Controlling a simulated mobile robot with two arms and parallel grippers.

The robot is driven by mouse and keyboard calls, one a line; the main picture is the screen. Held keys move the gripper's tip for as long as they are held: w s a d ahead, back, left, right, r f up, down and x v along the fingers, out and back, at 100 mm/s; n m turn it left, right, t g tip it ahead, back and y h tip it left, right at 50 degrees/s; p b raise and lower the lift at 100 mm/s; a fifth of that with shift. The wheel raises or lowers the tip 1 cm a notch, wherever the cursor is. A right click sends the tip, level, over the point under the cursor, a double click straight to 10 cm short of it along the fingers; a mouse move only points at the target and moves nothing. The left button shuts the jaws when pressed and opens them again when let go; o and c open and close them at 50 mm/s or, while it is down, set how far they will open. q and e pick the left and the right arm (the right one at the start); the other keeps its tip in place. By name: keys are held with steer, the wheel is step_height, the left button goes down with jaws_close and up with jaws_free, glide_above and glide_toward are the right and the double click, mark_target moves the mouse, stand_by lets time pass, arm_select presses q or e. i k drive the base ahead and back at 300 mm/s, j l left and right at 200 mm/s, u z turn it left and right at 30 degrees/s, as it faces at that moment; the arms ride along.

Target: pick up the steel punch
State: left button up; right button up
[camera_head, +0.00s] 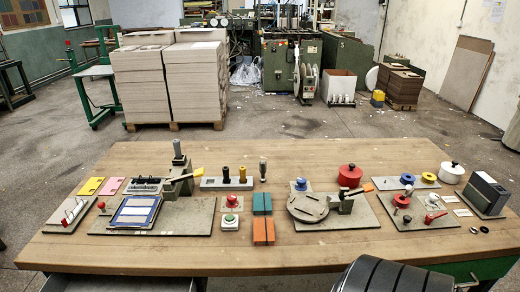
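A slim upright tool with a grey metal-looking body, which looks like the steel punch (263,170), stands on the wooden table near its middle. It is just right of a grey board (212,184) that holds two shorter upright pieces, one black (226,175) and one brownish (242,174). Its fine detail is too small to tell. Neither of my grippers shows in the head view, and nothing touches the tool.
The table's (180,255) front strip is mostly clear.

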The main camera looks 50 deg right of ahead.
mark_target(262, 164)
steer(key=z, duration=1.7)
steer(key=l+z, duration=0.15)
steer(key=z, duration=0.35)
steer(key=i+j, duration=0.05)
